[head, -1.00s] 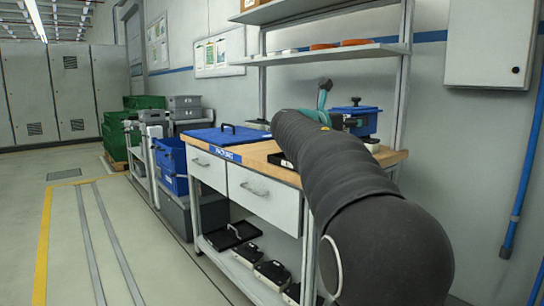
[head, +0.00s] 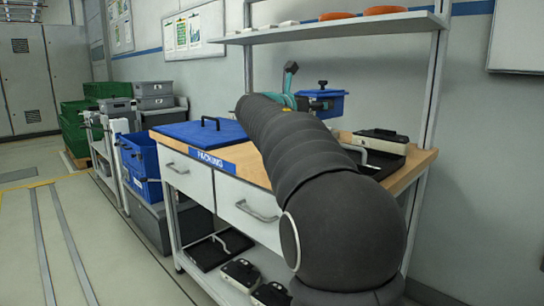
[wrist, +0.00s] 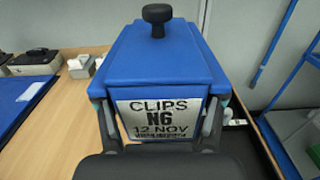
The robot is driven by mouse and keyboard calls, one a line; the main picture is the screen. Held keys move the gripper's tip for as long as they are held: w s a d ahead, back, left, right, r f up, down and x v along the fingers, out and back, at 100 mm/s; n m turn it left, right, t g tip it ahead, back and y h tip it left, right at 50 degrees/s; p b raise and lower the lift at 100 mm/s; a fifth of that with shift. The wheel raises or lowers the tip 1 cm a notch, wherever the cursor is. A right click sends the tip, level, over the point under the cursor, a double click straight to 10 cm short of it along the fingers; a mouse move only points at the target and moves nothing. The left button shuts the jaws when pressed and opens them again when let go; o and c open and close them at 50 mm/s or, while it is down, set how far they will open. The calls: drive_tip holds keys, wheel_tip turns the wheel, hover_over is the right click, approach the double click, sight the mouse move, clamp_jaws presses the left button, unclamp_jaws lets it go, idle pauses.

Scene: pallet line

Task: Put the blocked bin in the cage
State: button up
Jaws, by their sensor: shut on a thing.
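The blue bin (head: 326,104) has a blue lid with a black knob. In the wrist view the bin (wrist: 155,60) carries a white label reading "CLIPS N6 12 NOV". My gripper (wrist: 158,120) is shut on its label end, with a finger at each side of the label. In the head view my gripper (head: 292,101) is partly hidden by my dark arm. The bin looks level, over the back of the wooden-topped packing bench (head: 410,172); I cannot tell whether it touches the bench. I cannot make out a cage for certain in either view.
A blue lid-like panel (head: 200,133) lies on the bench's left. A black tray (head: 380,160) with a device lies at its right. A shelf (head: 340,27) hangs above. The floor aisle is clear.

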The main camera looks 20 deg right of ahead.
drive_tip(key=shift+w+a+f+b, duration=0.2)
drive_tip(key=shift+w+a+f, duration=0.5)
drive_tip(key=shift+a+f, duration=1.05)
drive_tip(key=shift+w+a+f+b, duration=0.25)
drive_tip(key=shift+w+a+f, duration=0.4)
drive_tip(key=shift+a+f, duration=1.1)
drive_tip(key=shift+w+a+f+b, duration=0.2)
drive_tip(key=shift+w+a+f, duration=0.5)
drive_tip(key=shift+a+f, duration=1.05)
drive_tip(key=shift+f, duration=0.55)
drive_tip(key=o, duration=1.7)
drive_tip(key=shift+c, duration=0.2)
drive_tip(key=shift+r, duration=0.1)
drive_tip(key=shift+r, duration=0.2)
drive_tip(key=shift+a+r, duration=0.15)
drive_tip(key=shift+r, duration=0.1)
drive_tip(key=v, duration=1.1)
drive_tip(key=shift+a, duration=0.35)
